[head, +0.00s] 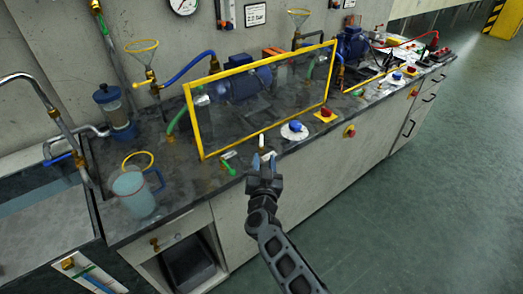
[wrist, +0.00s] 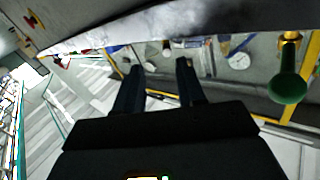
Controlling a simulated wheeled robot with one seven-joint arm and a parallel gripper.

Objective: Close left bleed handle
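A green lever handle (head: 229,168) sits at the counter's front edge, just left of my gripper (head: 265,160). In the wrist view a green handle (wrist: 288,86) with a brass stem shows at the right, apart from the fingers. No label shows which handle is the left bleed handle. A brass-yellow valve (head: 148,84) also stands below the left funnel. My gripper is open and empty at the counter's front edge, with its two fingers (wrist: 158,72) apart. A short white-topped post (head: 261,142) stands just behind it.
A yellow-framed clear guard (head: 203,150) stands behind my gripper, before the blue pump (head: 242,84). A blue knob (head: 295,126) and a red button (head: 326,113) are to the right. A clear jug (head: 133,194) stands left. The floor in front is free.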

